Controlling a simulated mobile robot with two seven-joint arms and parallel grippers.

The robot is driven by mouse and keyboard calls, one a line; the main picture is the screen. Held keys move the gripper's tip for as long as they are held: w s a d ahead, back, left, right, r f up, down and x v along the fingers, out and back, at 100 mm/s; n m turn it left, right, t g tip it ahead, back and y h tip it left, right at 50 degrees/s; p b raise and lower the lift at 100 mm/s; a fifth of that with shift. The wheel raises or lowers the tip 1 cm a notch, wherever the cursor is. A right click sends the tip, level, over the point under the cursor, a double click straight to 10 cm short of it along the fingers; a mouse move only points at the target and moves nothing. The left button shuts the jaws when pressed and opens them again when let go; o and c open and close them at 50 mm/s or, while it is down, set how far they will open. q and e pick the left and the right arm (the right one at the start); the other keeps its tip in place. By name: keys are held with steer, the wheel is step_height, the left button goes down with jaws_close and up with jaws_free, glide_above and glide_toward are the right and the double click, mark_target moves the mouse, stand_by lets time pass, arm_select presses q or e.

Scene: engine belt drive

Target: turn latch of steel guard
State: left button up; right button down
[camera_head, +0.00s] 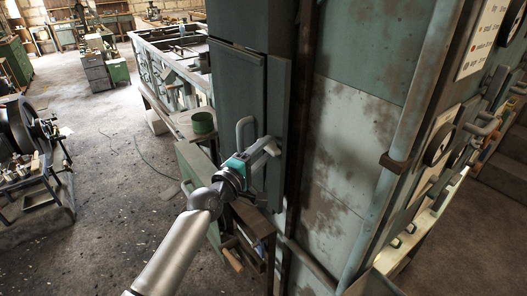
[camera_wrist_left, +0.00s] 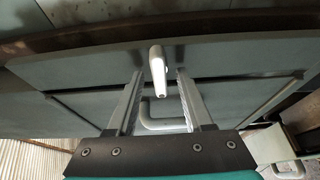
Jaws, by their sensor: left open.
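The steel guard (camera_head: 232,92) is a dark green metal door panel on the tall machine column in the head view. It also fills much of the left wrist view (camera_wrist_left: 85,72). Its latch (camera_wrist_left: 156,62) is a short pale grey lever that points toward the camera end of the wrist view. My left gripper (camera_head: 270,148) is at the guard's right edge. In the wrist view its two fingers (camera_wrist_left: 159,76) are apart, one on each side of the latch, with gaps visible. In the head view the gripper hides most of the latch. My right gripper is not in view.
A pale U-shaped handle (camera_head: 240,128) stands out from the guard just left of my gripper; it also shows between the fingers (camera_wrist_left: 165,128). A vertical pipe (camera_head: 408,115) runs at the right. Floor at left is partly clear.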

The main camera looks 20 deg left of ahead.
arm_select(q)
jaws_close()
stand_by(0.3)
stand_by(0.3)
